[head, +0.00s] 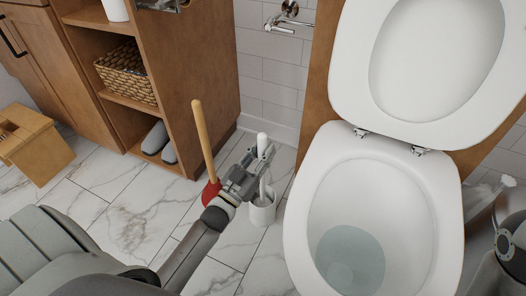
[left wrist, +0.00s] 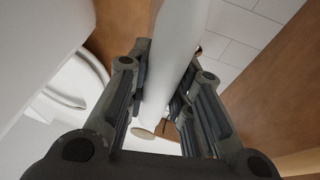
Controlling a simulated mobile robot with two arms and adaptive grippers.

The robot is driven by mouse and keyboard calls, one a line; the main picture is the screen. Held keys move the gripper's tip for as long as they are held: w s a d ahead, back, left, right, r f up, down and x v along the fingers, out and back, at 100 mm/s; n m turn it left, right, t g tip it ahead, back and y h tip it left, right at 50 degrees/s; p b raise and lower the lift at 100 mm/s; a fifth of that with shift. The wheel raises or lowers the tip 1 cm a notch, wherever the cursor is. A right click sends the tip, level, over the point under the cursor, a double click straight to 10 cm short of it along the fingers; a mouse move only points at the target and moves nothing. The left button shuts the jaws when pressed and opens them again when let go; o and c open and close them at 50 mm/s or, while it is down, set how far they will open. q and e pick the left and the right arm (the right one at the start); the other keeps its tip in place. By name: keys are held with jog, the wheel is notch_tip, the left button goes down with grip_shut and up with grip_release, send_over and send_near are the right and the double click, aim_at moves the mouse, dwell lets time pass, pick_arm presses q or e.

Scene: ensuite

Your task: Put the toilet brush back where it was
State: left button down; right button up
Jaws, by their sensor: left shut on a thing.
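The toilet brush (head: 262,139) has a white handle and stands nearly upright beside the toilet in the head view. My left gripper (head: 258,166) is shut on its handle. In the left wrist view the white handle (left wrist: 176,55) runs between the two fingers of the left gripper (left wrist: 165,95). The white round brush holder (head: 263,212) stands on the floor directly below the gripper. The brush's lower part reaches down to the holder's opening; I cannot tell how deep it sits. Part of my right arm shows at the right edge, its fingertips unclear.
A plunger (head: 203,140) with wooden handle and red cup stands just left of the gripper. The toilet (head: 300,222), lid up, is close on the right. A wooden shelf unit (head: 195,75) with a basket (head: 126,74) stands behind left. Marble floor lies free in front.

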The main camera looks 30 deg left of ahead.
pick_arm(q)
jog(key=c, duration=1.3)
grip_release()
jog(key=shift+f, duration=0.1)
